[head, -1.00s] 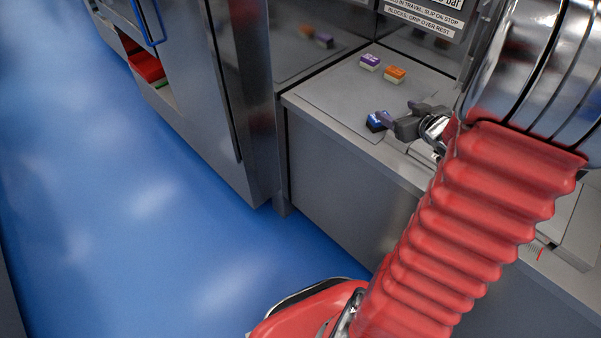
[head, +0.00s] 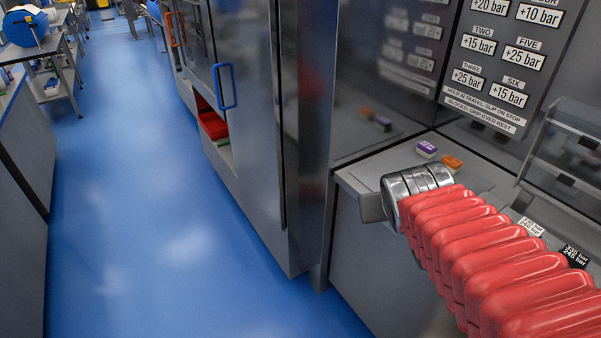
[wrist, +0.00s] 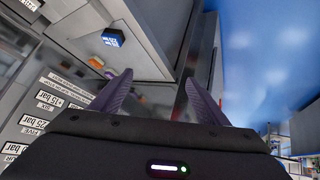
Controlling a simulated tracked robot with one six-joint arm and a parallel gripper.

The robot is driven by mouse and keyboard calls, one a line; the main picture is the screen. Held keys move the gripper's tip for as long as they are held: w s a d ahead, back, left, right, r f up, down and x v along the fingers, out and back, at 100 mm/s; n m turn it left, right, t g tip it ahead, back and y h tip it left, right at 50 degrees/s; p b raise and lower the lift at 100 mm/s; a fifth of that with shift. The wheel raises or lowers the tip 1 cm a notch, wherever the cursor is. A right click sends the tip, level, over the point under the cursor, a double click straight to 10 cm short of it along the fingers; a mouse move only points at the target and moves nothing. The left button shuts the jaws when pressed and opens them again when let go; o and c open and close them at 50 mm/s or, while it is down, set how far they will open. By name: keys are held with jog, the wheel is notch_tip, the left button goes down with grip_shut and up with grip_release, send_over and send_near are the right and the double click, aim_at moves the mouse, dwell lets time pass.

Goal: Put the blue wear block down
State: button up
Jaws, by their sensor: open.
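The blue wear block (wrist: 113,37) sits on the grey counter top (wrist: 75,23) in the upper left of the wrist view, apart from my fingers. My gripper (wrist: 158,85) has two purple fingers spread wide with nothing between them. In the head view my red-sleeved arm reaches over the counter. There it hides the blue block, and my fingers cannot be made out.
A purple block (head: 426,150) and an orange block (head: 452,162) sit at the back of the counter. A label panel (head: 500,60) stands behind it. A tall steel cabinet (head: 250,130) with a blue handle (head: 225,87) is to the left. The blue floor aisle (head: 150,210) is clear.

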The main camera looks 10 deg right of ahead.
jog(key=s+a+n+g+y, duration=0.1)
jog(key=s+a+g+y, duration=0.1)
jog(key=s+a, duration=0.7)
jog(key=a+y, duration=0.1)
jog(key=a, duration=0.3)
jog(key=shift+s+f+n+y, duration=0.4)
